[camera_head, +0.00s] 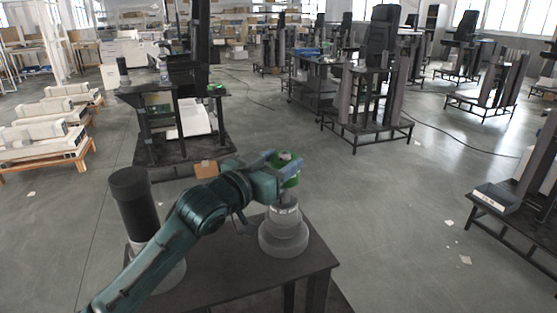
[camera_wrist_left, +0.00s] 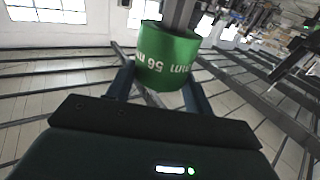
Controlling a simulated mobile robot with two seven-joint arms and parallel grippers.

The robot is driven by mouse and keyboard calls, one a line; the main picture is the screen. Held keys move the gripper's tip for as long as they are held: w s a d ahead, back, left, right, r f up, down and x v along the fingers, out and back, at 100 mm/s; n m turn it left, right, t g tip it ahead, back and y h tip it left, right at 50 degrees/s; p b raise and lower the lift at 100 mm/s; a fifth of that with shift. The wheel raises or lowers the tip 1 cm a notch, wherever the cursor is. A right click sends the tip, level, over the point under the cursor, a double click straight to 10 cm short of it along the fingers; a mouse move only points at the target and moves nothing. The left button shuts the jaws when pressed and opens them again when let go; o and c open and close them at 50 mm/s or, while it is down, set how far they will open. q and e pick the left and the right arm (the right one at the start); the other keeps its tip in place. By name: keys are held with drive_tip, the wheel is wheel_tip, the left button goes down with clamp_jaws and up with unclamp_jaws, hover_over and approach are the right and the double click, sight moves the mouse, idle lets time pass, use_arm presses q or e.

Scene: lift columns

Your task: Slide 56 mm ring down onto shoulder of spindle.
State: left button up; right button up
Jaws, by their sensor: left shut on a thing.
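The green 56 mm ring (camera_head: 291,178) is held at the top of the spindle, above its wide stepped grey base. A pale round end shows at the ring's top. The grey spindle (camera_head: 284,238) stands upright on the dark table, its lower steps clear below the ring. In the left wrist view the ring (camera_wrist_left: 166,58) sits between my fingers, its white lettering upside down. A grey shaft rises behind its upper edge; I cannot tell whether it passes through. My left gripper (camera_head: 276,172) is shut on the ring. My right gripper is not in view.
A dark upright cylinder (camera_head: 134,203) on a pale base stands at the table's left, beside my left arm. The dark table (camera_head: 225,283) has bare room between them. Other workbenches (camera_head: 365,128) stand farther off across open grey floor.

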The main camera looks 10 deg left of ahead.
use_arm(q)
drive_tip(key=shift+f+b, duration=0.6)
drive_tip(key=shift+f, duration=0.45)
drive_tip(key=shift+f+b, duration=0.45)
drive_tip(key=shift+f, duration=0.65)
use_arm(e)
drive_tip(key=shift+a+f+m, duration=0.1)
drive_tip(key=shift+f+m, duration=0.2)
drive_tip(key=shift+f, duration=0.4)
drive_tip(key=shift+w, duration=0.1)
use_arm(q)
drive_tip(key=o, duration=1.1)
drive_tip(key=shift+o, duration=0.9)
drive_tip(key=shift+f, duration=0.1)
drive_tip(key=shift+f, duration=0.1)
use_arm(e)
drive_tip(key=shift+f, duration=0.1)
